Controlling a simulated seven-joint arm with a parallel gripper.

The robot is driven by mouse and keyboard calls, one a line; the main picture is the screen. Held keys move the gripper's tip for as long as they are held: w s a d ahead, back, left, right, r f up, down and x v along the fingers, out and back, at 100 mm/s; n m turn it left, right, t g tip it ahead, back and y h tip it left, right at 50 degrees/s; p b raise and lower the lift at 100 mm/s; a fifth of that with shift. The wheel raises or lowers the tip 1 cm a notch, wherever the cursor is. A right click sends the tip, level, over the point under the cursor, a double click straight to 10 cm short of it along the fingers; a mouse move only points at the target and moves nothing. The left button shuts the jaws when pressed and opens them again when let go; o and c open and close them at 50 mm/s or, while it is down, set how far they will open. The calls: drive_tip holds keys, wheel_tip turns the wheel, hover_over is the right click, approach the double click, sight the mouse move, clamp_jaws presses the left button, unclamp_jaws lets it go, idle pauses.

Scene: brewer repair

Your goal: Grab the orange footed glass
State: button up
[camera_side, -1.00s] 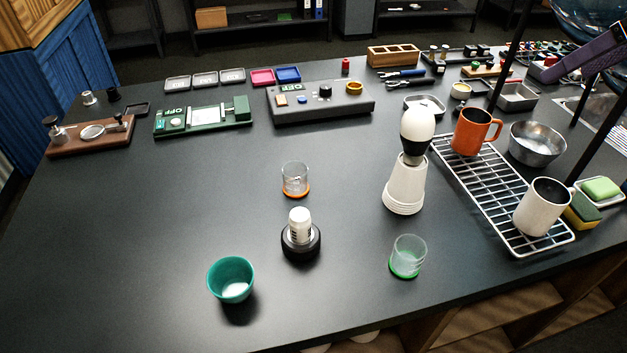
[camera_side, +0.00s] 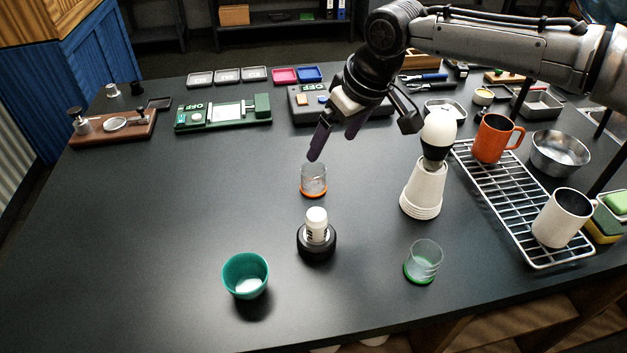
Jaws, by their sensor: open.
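The orange footed glass (camera_side: 313,181) is a small clear tumbler with an orange base, standing upright on the dark table near the middle. My gripper (camera_side: 337,145) is above it, reaching in from the upper right and pointing down. Its two dark purple fingers are spread apart with nothing between them. The left fingertip appears just above the glass rim in the picture, and the right finger is farther right. I cannot tell the exact height gap from this view.
A white bottle in a black ring (camera_side: 317,236) stands just in front of the glass. A teal cup (camera_side: 246,275), a green-based glass (camera_side: 423,262) and a white cup stack (camera_side: 423,190) with a bulb-shaped item stand nearby. A grey control box (camera_side: 305,105) is behind.

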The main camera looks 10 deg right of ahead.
approach(313, 173)
drive_tip(key=f, duration=0.2)
drive_tip(key=shift+s+a+f, duration=0.3)
drive_tip(key=shift+a+f, duration=0.1)
drive_tip(key=shift+a+x, duration=0.1)
drive_tip(key=shift+x, duration=1.2)
drive_tip(key=shift+a+x, duration=0.15)
drive_tip(key=shift+x, duration=1.2)
drive_tip(key=shift+r, duration=0.1)
drive_tip(key=c, duration=1.4)
drive_tip(key=shift+c, duration=0.4)
drive_tip(key=shift+r, duration=0.15)
